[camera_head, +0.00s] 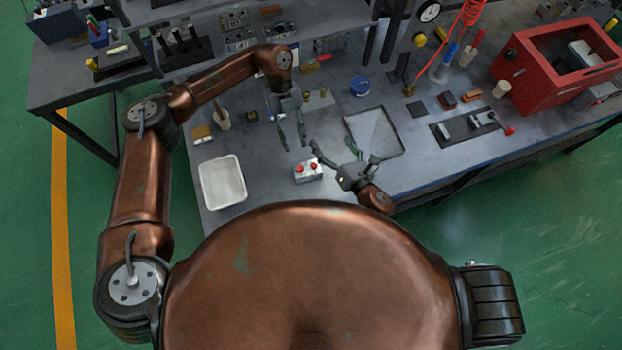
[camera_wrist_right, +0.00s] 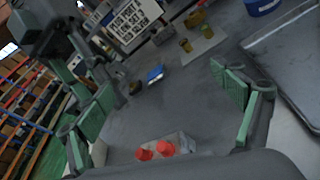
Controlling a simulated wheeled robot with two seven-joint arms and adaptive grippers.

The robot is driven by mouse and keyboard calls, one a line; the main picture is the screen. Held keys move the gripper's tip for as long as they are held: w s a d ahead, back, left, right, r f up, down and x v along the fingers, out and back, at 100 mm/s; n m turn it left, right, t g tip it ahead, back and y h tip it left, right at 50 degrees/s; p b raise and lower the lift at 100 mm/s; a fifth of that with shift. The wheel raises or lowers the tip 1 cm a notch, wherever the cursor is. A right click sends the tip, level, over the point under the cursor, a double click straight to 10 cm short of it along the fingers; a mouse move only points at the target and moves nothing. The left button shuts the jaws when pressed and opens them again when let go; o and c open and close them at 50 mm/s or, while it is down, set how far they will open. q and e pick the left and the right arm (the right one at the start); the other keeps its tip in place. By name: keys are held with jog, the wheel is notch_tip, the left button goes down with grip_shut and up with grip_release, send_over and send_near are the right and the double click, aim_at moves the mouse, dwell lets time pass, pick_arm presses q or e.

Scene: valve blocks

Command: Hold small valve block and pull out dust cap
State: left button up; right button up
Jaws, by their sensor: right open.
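The small valve block (camera_head: 308,174) is a light grey block with two red dust caps (camera_head: 307,166) on top. It sits upright on the grey bench near its front edge. In the right wrist view the block (camera_wrist_right: 183,143) is low in the middle, partly hidden by the gripper body. My right gripper (camera_head: 332,147) is open and empty, just right of the block, its fingers apart. Its green finger pads show on both sides in the right wrist view. My left gripper (camera_head: 294,146) is open and empty, pointing down above the bench behind the block.
A white tray (camera_head: 205,185) lies to the left and a grey flat tray (camera_head: 385,136) to the right. A blue round container (camera_head: 360,86) stands behind. A red box machine (camera_head: 545,75) is at far right. The bench around the block is fairly clear.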

aim_at(306, 165)
jog(key=s+f+n, duration=0.1)
jog(key=s+f, duration=0.2)
jog(key=s+a+f+n+g+h, duration=0.1)
jog(key=s+f, duration=0.2)
jog(key=s, duration=0.1)
jog(key=s+f+n+h, duration=0.1)
jog(key=s+f, duration=0.2)
jog(key=shift+s+a+n, duration=0.25)
jog(key=shift+a+n, duration=0.05)
jog(key=shift+n, duration=0.1)
jog(key=shift+s+a+f+g+h, duration=0.3)
jog(key=shift+s+a+f+h, duration=0.15)
jog(key=shift+a, duration=0.25)
jog(key=w+a, duration=0.2)
jog(key=a, duration=0.1)
jog(key=shift+r+m+h, duration=0.2)
jog(key=shift+m+h, duration=0.15)
jog(key=shift+m, duration=0.05)
jog(key=shift+w+a, duration=0.4)
jog(key=shift+w, duration=0.05)
jog(key=shift+w+a+f, duration=0.1)
jog(key=shift+w, duration=0.2)
jog(key=x, duration=0.7)
jog(key=shift+c, duration=0.7)
jog(key=c, duration=1.7)
